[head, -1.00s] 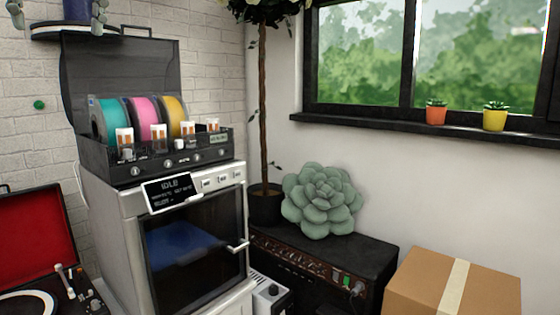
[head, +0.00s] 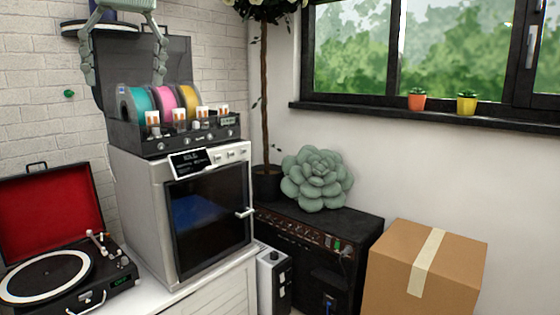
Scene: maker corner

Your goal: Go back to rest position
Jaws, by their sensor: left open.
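My left gripper (head: 124,74) shows at the top left of the head view, its two fingers spread wide and pointing down. It is open with nothing between its fingers. In the picture it overlaps the raised dark lid of the filament box (head: 150,141) and the wall shelf. I cannot tell its distance from them. My right gripper is not in view.
A white 3D printer (head: 140,205) carries the filament box with teal, pink and yellow spools. An open record player (head: 98,278) stands left. A black amplifier (head: 355,240) bears a green succulent cushion (head: 317,180). A cardboard box (head: 395,268) stands right.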

